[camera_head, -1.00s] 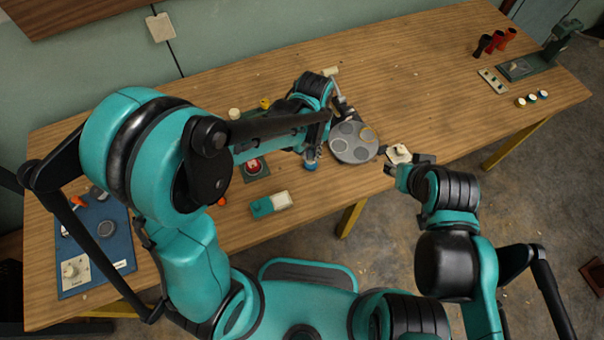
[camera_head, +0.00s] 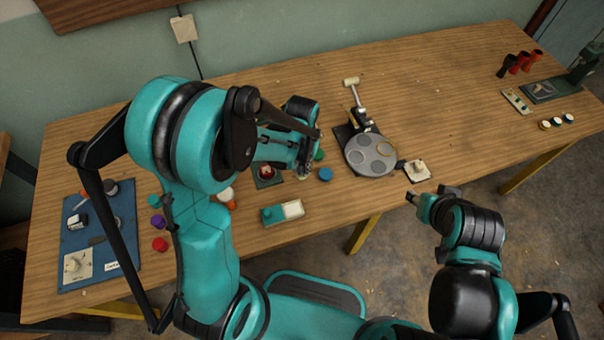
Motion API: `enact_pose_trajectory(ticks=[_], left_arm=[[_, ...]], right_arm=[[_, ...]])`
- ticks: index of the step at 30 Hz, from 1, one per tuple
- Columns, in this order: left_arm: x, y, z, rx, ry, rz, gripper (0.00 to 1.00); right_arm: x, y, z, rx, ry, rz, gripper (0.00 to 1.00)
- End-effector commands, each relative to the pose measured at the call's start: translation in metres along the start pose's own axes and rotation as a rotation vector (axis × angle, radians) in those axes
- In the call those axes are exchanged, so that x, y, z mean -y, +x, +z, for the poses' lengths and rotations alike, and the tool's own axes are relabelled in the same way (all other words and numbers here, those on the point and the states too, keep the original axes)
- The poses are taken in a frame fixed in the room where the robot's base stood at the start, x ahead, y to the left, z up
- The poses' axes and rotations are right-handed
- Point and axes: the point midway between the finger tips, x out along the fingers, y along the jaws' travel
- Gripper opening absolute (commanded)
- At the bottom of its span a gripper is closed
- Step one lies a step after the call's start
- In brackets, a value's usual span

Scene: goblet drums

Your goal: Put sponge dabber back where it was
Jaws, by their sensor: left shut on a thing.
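My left gripper (camera_head: 305,168) is over the middle of the table, fingers pointing down, just left of a blue-topped jar (camera_head: 325,174). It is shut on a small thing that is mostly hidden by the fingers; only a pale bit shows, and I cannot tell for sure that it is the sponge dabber. My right gripper (camera_head: 431,195) is open and empty at the table's front edge, just below a pale square pad with a white knob (camera_head: 418,169). A blue board (camera_head: 125,235) with tools and a white plate lies at the left end.
A grey round plate with circular wells (camera_head: 370,155) stands right of the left gripper, a mallet (camera_head: 352,82) behind it. A teal and white box (camera_head: 283,212) lies in front. Red and purple caps (camera_head: 159,243) sit beside the board. Table space right of the mallet is clear.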

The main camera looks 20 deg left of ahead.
Motion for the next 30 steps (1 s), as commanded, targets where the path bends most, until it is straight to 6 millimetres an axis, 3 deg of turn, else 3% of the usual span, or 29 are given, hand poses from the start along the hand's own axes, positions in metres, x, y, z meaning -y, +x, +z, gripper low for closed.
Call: enact_pose_trajectory(ticks=[6, 17, 18, 20, 30], left_arm=[[0.000, 0.034, 0.000, 0.000, 0.000, 0.000, 0.00], [-0.001, 0.036, 0.000, 0.000, 0.000, 0.000, 0.00], [-0.001, 0.036, 0.000, 0.000, 0.000, 0.000, 0.20], [-0.001, 0.035, 0.000, 0.000, 0.000, 0.000, 0.35], [-0.001, 0.033, 0.000, 0.000, 0.000, 0.000, 0.35]], right_arm=[[0.000, 0.013, 0.010, 0.000, 0.000, 0.000, 0.40], [0.000, 0.015, 0.011, 0.000, 0.000, 0.000, 0.40], [0.000, 0.015, 0.011, 0.000, 0.000, 0.000, 0.40], [0.000, 0.015, 0.011, 0.000, 0.000, 0.000, 0.40], [0.000, 0.013, 0.009, 0.000, 0.000, 0.000, 0.40]])
